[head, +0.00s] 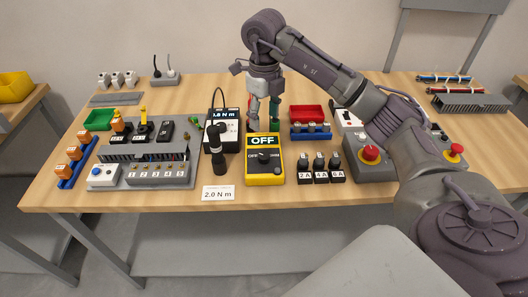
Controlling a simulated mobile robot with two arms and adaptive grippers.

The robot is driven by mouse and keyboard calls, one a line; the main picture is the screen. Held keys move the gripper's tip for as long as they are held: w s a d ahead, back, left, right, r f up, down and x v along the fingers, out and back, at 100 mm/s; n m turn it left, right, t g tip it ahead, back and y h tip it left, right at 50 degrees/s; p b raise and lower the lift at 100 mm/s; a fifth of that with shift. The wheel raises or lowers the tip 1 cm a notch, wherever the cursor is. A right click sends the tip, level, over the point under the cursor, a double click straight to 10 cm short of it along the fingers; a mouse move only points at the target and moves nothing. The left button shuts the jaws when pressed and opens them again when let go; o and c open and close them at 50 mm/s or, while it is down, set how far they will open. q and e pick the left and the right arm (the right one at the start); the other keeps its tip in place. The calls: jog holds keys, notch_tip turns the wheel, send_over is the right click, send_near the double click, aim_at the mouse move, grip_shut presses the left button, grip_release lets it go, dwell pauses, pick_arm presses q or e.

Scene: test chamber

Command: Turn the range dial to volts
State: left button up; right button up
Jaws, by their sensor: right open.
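A yellow multimeter (249,171) lies on the workbench near its front edge, in the middle of the head view. Its display reads OFF. My left gripper is out of view.
Left of the multimeter stand a black upright tool (218,150), a meter reading 1.8 N m (224,117) and a 2.0 N m card (217,193). Several black fuse blocks (320,171) stand to the right. A box with a red button (370,153) lies beyond, beside my right arm.

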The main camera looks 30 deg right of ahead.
aim_at(264, 155)
notch_tip(264, 155, down, 13)
jog(key=p, duration=0.3)
jog(key=shift+a+f, duration=0.1)
jog(key=shift+f, duration=0.05)
grip_shut()
jog(key=shift+m, duration=0.3)
jog(key=m+b, duration=0.1)
jog(key=m, duration=0.3)
jog(key=shift+m, duration=0.3)
jog(key=m, duration=0.3)
jog(key=shift+b, duration=0.4)
jog(key=shift+m, duration=1.7)
